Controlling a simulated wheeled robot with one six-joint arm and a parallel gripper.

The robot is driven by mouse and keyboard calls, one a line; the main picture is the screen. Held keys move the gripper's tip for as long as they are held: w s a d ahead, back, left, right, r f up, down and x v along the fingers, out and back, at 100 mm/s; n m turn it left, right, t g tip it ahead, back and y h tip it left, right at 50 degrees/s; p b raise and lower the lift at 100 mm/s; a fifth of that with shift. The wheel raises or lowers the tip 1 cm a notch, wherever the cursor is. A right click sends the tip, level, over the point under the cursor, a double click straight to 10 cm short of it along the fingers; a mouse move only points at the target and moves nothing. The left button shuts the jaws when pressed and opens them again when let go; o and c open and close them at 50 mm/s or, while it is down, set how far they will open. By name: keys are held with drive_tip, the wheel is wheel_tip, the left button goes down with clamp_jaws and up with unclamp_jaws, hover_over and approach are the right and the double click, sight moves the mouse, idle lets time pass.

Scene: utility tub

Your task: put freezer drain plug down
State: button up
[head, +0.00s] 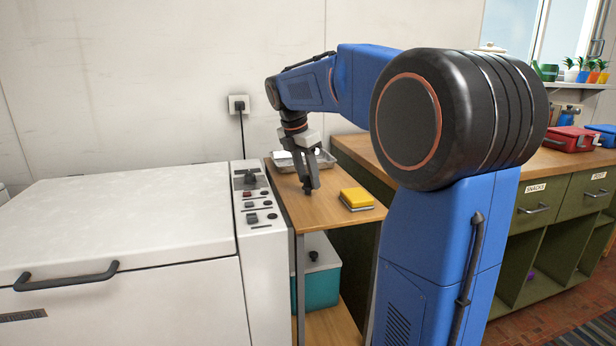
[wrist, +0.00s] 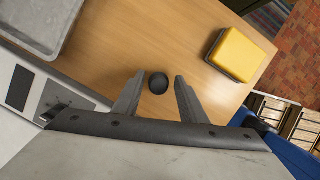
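The freezer drain plug looks like a small round black piece (wrist: 158,83) in the wrist view. It appears to rest on the wooden top of a small stand (head: 325,215). My gripper (wrist: 158,82) is open, with one finger on each side of the plug and a narrow gap on both sides. In the head view my gripper (head: 307,188) points down with its fingertips close to the stand's top. There the plug is hard to tell apart from the dark fingertips.
A yellow sponge-like block (head: 357,198) lies right of my gripper. A grey metal tray (head: 318,160) is at the back of the stand. The white chest freezer (head: 120,220) with its control panel (head: 256,205) stands to the left. A green-fronted counter (head: 530,205) is to the right.

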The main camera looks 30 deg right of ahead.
drive_tip(key=v, duration=1.2)
drive_tip(key=shift+r, duration=0.15)
drive_tip(key=shift+s+a, duration=0.1)
drive_tip(key=s+a+f+m+t+y, duration=0.1)
drive_tip(key=s+a+f+m, duration=0.3)
drive_tip(key=s+f, duration=0.5)
drive_tip(key=s+a+f+m+t+y, duration=0.1)
drive_tip(key=s+a+f+m, duration=0.3)
drive_tip(key=s+f+m, duration=0.5)
drive_tip(key=s+a+f+m+t+y, duration=0.1)
drive_tip(key=s+a+f+m, duration=0.3)
drive_tip(key=s+f, duration=0.5)
drive_tip(key=s+m+t, duration=0.1)
drive_tip(key=s+m, duration=0.1)
drive_tip(key=shift+s+a, duration=0.25)
drive_tip(key=shift+s, duration=0.05)
drive_tip(key=shift+c, duration=0.3)
